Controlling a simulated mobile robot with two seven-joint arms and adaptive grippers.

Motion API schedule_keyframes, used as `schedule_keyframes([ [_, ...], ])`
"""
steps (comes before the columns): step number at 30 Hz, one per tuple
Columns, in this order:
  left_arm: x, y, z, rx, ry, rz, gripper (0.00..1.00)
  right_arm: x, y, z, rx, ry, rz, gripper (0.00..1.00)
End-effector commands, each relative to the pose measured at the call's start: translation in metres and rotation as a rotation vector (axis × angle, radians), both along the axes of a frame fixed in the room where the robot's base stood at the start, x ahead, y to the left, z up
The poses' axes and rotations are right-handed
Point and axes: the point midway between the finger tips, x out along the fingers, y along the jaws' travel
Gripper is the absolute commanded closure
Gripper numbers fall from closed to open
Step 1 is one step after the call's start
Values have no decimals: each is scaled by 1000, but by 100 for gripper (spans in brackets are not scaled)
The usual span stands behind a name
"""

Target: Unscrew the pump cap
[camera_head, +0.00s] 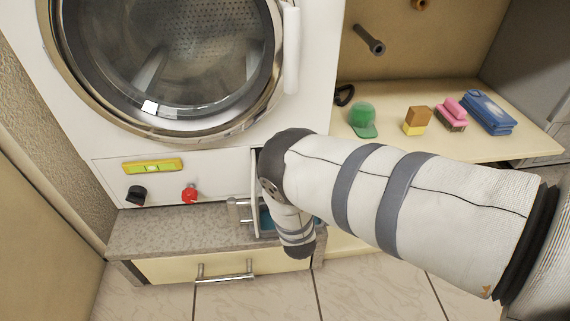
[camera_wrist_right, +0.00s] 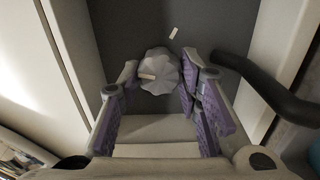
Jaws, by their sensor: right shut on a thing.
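The pump cap (camera_wrist_right: 160,75) is a pale grey, lobed round knob on a dark back wall, seen in the right wrist view. A small light mark shows on it and another on the wall just above it. My right gripper (camera_wrist_right: 160,82) has its purple-padded fingers on both sides of the cap and is shut on it. In the head view my right arm reaches from the right to the lower right of the washing machine (camera_head: 130,178). The arm hides the cap and the gripper there. My left gripper is not in view.
A grey ledge (camera_head: 165,232) lies below the machine. A shelf (camera_head: 385,150) at right holds a green cap (camera_head: 362,120), sponges (camera_head: 415,121), a brush (camera_head: 452,115) and blue cloths (camera_head: 488,113).

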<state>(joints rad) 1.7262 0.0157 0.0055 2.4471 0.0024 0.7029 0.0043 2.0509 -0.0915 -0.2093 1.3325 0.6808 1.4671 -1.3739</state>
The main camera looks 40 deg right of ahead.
Motion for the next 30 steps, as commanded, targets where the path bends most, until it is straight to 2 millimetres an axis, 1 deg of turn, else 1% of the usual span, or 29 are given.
schedule_keyframes([
  [9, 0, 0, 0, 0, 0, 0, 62, -2, -1, -1, 0, 4, -5, 96],
  [10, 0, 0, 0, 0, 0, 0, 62, -2, -1, -1, 0, 4, -5, 62],
  [12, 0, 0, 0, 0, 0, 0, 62, -2, -1, -1, 0, 4, -4, 48],
  [20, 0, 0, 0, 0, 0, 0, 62, -1, 0, 0, 0, 1, -2, 48],
  [23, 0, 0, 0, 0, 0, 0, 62, -7, 4, -1, 1, 3, -1, 48],
  [26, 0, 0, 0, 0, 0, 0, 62, -26, 16, -2, 1, 6, -1, 48],
  [30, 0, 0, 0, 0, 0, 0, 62, -60, 37, -2, 1, 7, 1, 48],
])
